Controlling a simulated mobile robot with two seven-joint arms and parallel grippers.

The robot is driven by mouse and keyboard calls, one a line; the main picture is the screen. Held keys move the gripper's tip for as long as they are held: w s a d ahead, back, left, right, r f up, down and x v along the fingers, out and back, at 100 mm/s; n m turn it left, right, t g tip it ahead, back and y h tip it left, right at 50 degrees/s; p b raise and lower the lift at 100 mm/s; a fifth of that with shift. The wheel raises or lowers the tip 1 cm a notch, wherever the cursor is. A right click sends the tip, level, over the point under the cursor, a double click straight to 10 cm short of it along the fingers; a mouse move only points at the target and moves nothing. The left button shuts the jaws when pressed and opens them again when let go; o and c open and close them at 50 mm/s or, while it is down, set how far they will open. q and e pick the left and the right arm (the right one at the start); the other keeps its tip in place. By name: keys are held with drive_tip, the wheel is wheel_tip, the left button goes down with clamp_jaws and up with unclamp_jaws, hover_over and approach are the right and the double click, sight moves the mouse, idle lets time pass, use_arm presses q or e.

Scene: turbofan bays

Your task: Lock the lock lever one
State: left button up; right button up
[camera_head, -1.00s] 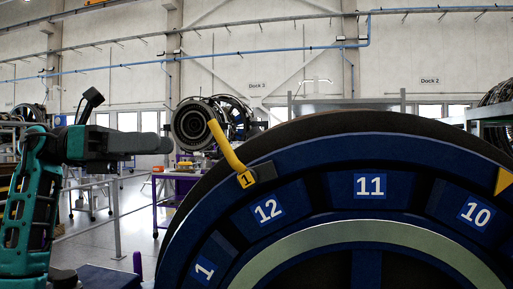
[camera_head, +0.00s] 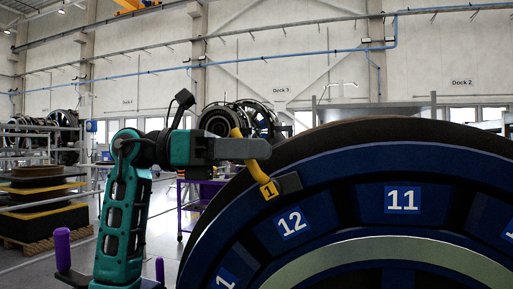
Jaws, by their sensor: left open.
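Lock lever one is a yellow bent handle (camera_head: 264,178) marked 1. It is mounted on a dark block at the upper left rim of the large blue ring (camera_head: 345,172), and its arm points up and to the left. My left gripper (camera_head: 262,149) comes in from the left, with its grey fingers pointing right. The gap between the fingers is not visible from this side. My right gripper is not in view.
The ring carries numbered blue panels, among them 12 (camera_head: 292,222) and 11 (camera_head: 403,200). A purple cart (camera_head: 192,205) and an engine (camera_head: 218,120) stand behind. Stacked pallets (camera_head: 42,205) are at the left. Open floor lies between the pallets and my arm.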

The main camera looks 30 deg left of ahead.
use_arm(q)
drive_tip(key=shift+w+d, duration=0.15)
drive_tip(key=shift+d, duration=0.25)
clamp_jaws()
idle(0.4)
